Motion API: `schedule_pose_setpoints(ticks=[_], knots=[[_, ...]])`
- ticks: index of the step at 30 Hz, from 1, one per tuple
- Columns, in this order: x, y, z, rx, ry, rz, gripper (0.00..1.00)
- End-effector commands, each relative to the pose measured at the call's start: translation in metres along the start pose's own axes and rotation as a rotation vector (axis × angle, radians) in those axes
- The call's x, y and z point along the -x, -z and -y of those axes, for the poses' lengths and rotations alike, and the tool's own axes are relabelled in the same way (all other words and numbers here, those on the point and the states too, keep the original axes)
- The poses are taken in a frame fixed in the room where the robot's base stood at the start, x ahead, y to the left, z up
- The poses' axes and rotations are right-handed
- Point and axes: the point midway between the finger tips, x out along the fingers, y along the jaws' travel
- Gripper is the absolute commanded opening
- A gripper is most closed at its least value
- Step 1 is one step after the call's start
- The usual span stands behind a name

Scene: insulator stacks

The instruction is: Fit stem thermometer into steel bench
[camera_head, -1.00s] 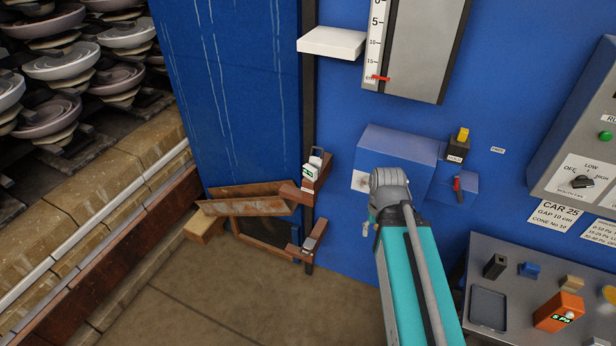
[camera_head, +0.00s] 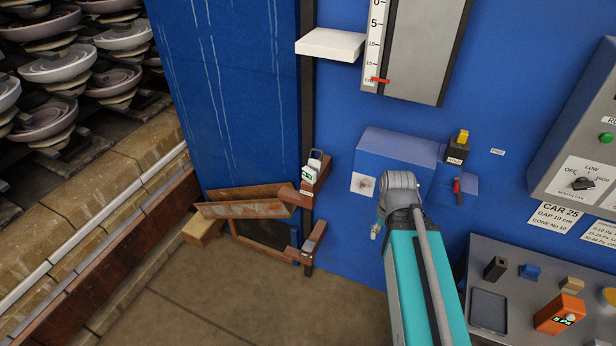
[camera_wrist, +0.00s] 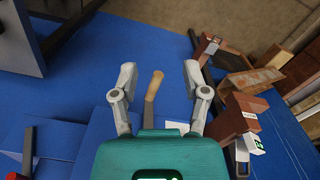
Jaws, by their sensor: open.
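The steel bench (camera_head: 480,250) is at the lower right of the head view, with small blocks and fittings on its top. Its grey side (camera_wrist: 22,45) seems to show at the upper left of the wrist view. A tan, handle-like piece (camera_wrist: 153,88) stands between the fingers of my open gripper (camera_wrist: 159,72), apart from both. I cannot tell whether it is the stem thermometer, and nothing else in view is clearly that. In the head view my arm hides most of the gripper.
A blue wall box (camera_head: 400,145) is behind my wrist. Rusty brackets (camera_head: 312,183) and a rusty angle piece (camera_head: 245,205) are left of it. The bench top holds an orange meter (camera_head: 560,313), a dark block (camera_head: 495,268) and a dark tray (camera_head: 489,309). The floor at front left is clear.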

Motion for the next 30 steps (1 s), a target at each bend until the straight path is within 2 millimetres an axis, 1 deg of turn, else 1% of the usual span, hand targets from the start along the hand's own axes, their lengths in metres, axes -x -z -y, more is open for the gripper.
schedule_pose_setpoints(ticks=[1, 5, 6, 10, 14, 17, 23, 26, 29, 30], knots=[[0.000, 0.000, 0.000, -0.001, -0.001, 0.000, 0.74], [-0.004, 0.003, 0.002, -0.009, -0.019, -0.002, 0.98], [-0.006, 0.005, 0.002, -0.014, -0.032, -0.004, 1.00], [-0.017, 0.015, -0.001, -0.054, -0.096, -0.017, 1.00], [-0.031, 0.030, 0.006, -0.107, -0.199, -0.050, 1.00], [-0.041, 0.045, 0.015, -0.159, -0.294, -0.098, 1.00], [-0.055, 0.078, 0.042, -0.268, -0.481, -0.257, 1.00], [-0.058, 0.094, 0.060, -0.319, -0.557, -0.362, 1.00], [-0.059, 0.110, 0.081, -0.365, -0.619, -0.481, 1.00], [-0.059, 0.115, 0.091, -0.383, -0.639, -0.532, 1.00]])
